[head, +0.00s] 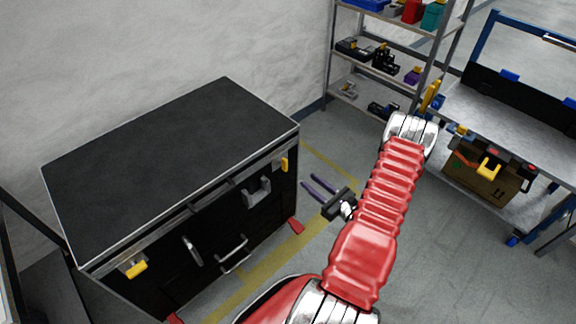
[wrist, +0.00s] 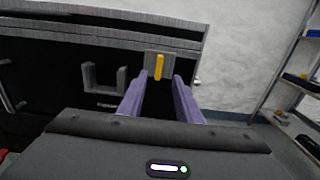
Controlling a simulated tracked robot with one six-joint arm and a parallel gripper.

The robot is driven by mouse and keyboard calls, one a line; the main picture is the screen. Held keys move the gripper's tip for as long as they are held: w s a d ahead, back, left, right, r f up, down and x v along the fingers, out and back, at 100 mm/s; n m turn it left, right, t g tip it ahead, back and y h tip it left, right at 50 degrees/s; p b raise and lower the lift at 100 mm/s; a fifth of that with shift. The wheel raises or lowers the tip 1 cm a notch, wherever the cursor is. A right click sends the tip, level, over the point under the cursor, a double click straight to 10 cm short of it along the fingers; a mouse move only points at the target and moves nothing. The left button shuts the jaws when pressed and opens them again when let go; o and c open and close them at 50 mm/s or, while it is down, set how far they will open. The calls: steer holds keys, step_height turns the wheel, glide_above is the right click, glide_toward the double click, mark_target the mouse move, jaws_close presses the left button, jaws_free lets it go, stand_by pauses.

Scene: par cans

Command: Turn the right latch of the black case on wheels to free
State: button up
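The black case (head: 150,150) stands at the left in the head view, its lid closed. Its right latch (head: 284,164) is a small yellow handle near the front's right end. In the wrist view the right latch (wrist: 158,67) stands upright on a grey plate. The left latch (head: 135,268) is yellow and lies closer to level. My gripper (head: 308,180) is open, with two purple fingers pointing at the case front. In the wrist view my gripper (wrist: 158,84) frames the right latch between its fingers, which look short of it and hold nothing.
A grey bracket (wrist: 103,78) sits left of the right latch on the case front. A handle (head: 233,254) juts out lower down. A shelf rack (head: 372,68) and a workbench (head: 490,115) stand right. Floor around my gripper is clear.

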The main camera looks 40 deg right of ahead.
mark_target(287, 164)
steer(key=w, duration=1.2)
steer(key=shift+w+a, duration=0.2)
steer(key=shift+w, duration=0.15)
steer(key=shift+c, duration=0.4)
steer(key=shift+a, duration=0.1)
jaws_close()
